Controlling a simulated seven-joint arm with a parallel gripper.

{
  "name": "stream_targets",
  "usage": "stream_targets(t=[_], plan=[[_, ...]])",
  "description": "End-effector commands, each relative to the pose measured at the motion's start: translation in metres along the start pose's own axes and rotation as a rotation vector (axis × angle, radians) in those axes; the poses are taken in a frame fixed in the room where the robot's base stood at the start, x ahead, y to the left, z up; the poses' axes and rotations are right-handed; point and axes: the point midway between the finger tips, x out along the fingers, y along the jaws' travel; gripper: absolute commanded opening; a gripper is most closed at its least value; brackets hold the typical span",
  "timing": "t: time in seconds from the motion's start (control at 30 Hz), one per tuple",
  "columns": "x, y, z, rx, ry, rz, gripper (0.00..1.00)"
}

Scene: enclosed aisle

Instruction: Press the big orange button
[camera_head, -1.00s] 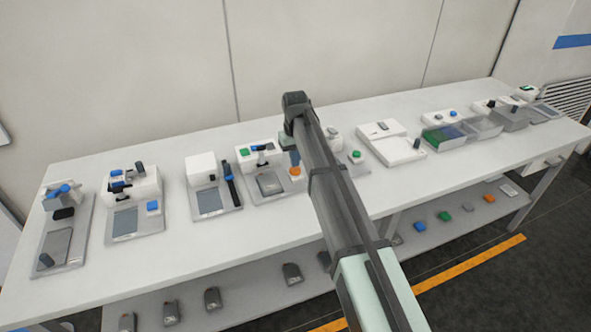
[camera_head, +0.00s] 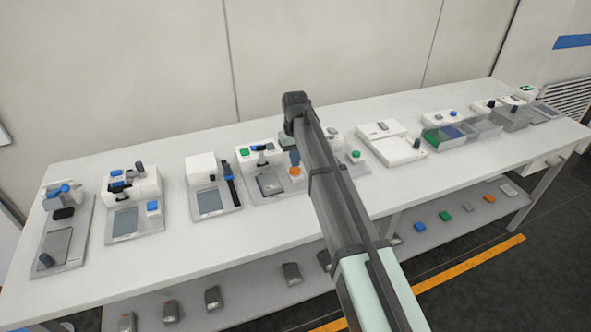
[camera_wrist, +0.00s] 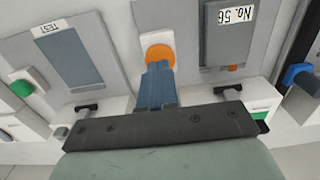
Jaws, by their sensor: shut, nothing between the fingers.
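The big orange button (camera_head: 295,171) is a round orange cap on a grey panel near the middle of the table. It also shows in the wrist view (camera_wrist: 160,51), where its lower part is hidden by my fingers. My gripper (camera_wrist: 157,67) is shut and empty, with its blue-grey fingers pointing at the button. In the head view my gripper (camera_head: 295,163) has its fingertips just above the button, overlapping its edge. I cannot tell whether they touch it.
A grey device marked No. 56 (camera_wrist: 225,40) lies close beside the button. A TEST panel with a screen (camera_wrist: 68,57) is on the other side in the wrist view. Green (camera_wrist: 22,88) and blue (camera_wrist: 297,73) buttons flank the area. Several other stations stand along the white table (camera_head: 120,265).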

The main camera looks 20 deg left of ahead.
Motion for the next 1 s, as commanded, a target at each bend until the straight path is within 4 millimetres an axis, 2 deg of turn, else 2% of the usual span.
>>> stream_targets(t=[1.0], plan=[[0.012,0.000,0.000,0.000,0.000,0.000,0.00]])
